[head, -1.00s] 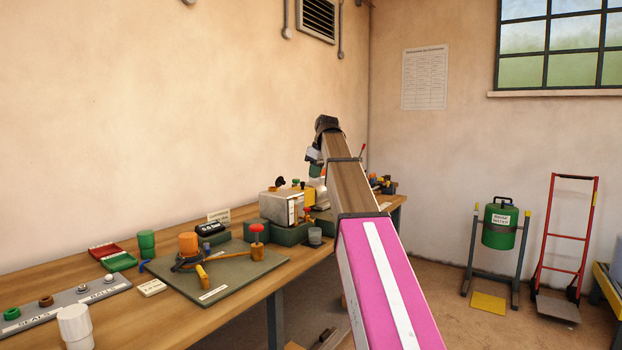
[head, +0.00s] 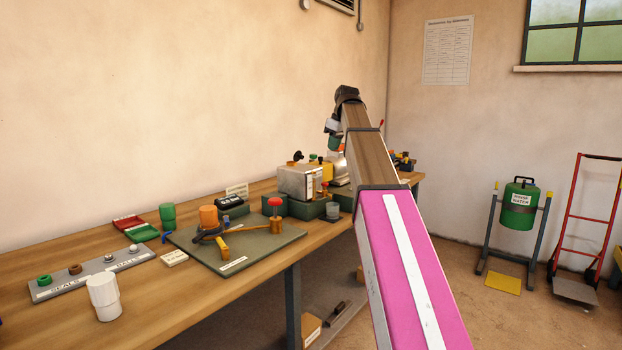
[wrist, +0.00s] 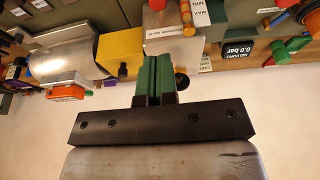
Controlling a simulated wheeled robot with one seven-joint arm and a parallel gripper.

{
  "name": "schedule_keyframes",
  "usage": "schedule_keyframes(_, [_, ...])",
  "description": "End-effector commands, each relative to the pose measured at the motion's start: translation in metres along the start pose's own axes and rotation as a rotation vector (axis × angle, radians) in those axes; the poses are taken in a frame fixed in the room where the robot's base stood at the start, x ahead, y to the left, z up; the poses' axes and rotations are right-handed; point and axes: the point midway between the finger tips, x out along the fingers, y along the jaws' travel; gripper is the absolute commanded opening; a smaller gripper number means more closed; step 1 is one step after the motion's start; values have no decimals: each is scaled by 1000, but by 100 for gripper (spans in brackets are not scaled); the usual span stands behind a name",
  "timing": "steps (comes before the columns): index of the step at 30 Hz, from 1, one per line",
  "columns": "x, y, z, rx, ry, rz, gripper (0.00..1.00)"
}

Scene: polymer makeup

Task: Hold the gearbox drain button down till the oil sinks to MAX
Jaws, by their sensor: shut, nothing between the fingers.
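The gearbox is probably the silvery box (head: 300,182) on the bench, partly beside my arm in the head view. In the wrist view its silvery face (wrist: 172,44) lies just beyond my fingers, with a printed strip along it. A narrow amber-and-red column (wrist: 187,17) runs beside small white labels (wrist: 201,12); I cannot read the oil level. I cannot pick out the drain button with certainty. My gripper (wrist: 153,80) has green fingers, shut and empty, pointing at the silvery box; contact cannot be told. The head view does not show the fingertips clearly.
A yellow block (wrist: 120,50) and a silver cylinder (wrist: 68,58) sit left of my fingers in the wrist view. A gauge reading 0.0 bar (wrist: 238,50) is at right. In the head view, a green mat (head: 270,250) holds an orange pot and a red-topped post.

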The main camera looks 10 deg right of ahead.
Motion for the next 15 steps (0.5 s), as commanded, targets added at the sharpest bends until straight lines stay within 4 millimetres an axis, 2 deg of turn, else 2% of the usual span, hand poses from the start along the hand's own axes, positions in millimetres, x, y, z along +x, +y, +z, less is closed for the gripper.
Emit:
schedule_keyframes(1, [-7, 0, 2, 0, 0, 0, 0])
schedule_keyframes(4, [-12, 0, 4, -1, -2, -3, 0])
schedule_keyframes(11, [-10, 0, 4, -1, -2, -3, 0])
schedule_keyframes(15, [-2, 0, 4, -1, -2, -3, 0])
